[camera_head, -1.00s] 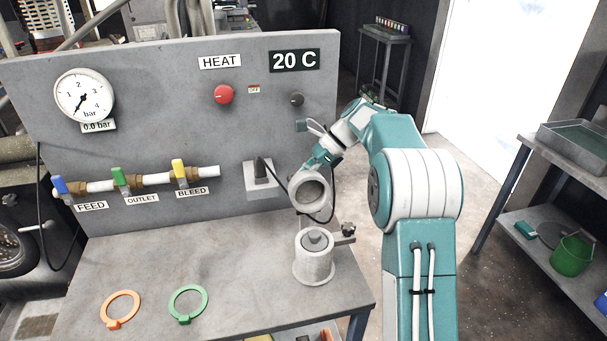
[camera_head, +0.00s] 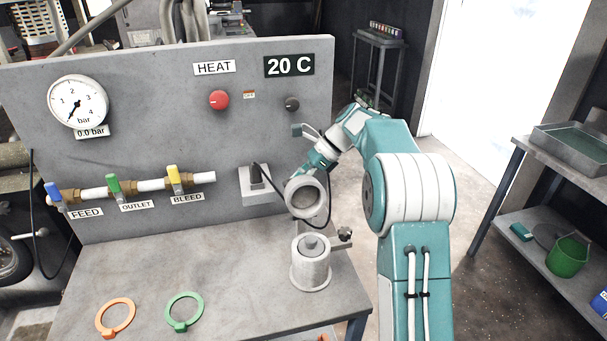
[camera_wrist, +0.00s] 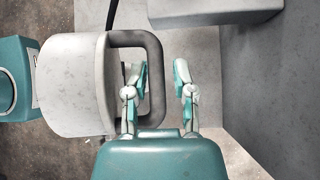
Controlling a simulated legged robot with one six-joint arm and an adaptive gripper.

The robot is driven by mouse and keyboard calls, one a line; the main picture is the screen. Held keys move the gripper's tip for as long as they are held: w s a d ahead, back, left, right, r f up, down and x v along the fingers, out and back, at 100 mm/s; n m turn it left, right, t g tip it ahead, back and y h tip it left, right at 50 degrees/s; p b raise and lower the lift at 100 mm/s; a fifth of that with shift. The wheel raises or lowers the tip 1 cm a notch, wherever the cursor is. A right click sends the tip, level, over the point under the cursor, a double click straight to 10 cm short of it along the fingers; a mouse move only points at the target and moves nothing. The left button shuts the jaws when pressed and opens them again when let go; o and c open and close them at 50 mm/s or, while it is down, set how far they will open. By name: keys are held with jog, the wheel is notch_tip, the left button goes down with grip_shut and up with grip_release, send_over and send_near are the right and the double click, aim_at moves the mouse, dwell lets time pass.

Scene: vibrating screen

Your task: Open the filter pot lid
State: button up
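The filter pot (camera_head: 311,269) is a grey cylinder upright on the bench, its mouth uncovered. A grey round piece with a knob (camera_head: 311,243) sits in its top. The lid (camera_head: 291,204), a hollow grey cup, stands tilted above the pot, its hollow side facing the head camera. In the wrist view the lid (camera_wrist: 70,85) is at the left, with a dark loop handle (camera_wrist: 156,92). My gripper (camera_wrist: 158,70) is open, one finger inside the loop and one outside, with a gap showing beside the bar. In the head view the fingers are mostly hidden behind the lid.
The bench (camera_head: 225,270) carries an orange ring (camera_head: 101,320) and a green ring (camera_head: 183,325). The grey panel (camera_head: 150,130) with gauge, valves and socket (camera_head: 260,184) stands close behind the lid. A clamp knob (camera_head: 345,233) sticks out right of the pot. A shelf stands far right.

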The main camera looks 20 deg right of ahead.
jog(key=v, duration=1.1)
jog(key=shift+w+d+r, duration=0.2)
jog(key=shift+d, duration=0.15)
jog(key=s+a+r+n+h, duration=0.1)
jog(key=s, duration=0.1)
jog(key=s+a+r+n, duration=0.1)
jog(key=s+a+r, duration=0.1)
jog(key=s+a+r+n+t+h, duration=0.1)
jog(key=s+a, duration=0.1)
jog(key=s, duration=0.1)
jog(key=shift+a+r+n+h, duration=0.1)
jog(key=shift+r+n+h, duration=0.2)
jog(key=shift+n, duration=0.1)
jog(key=s+a+f+n+t+h, duration=0.1)
jog(key=s+a+n+t+h, duration=0.3)
jog(key=s, duration=0.6)
jog(key=s+f+n+g+h, duration=0.15)
jog(key=s+n, duration=0.35)
jog(key=s, duration=0.5)
jog(key=s+f+n+t, duration=0.2)
jog(key=s+f+n, duration=0.3)
jog(key=s, duration=0.3)
jog(key=shift+s+d+f+n+h, duration=0.2)
jog(key=shift+s+f+n+h, duration=0.25)
jog(key=shift+f, duration=0.3)
jog(key=shift+t, duration=0.25)
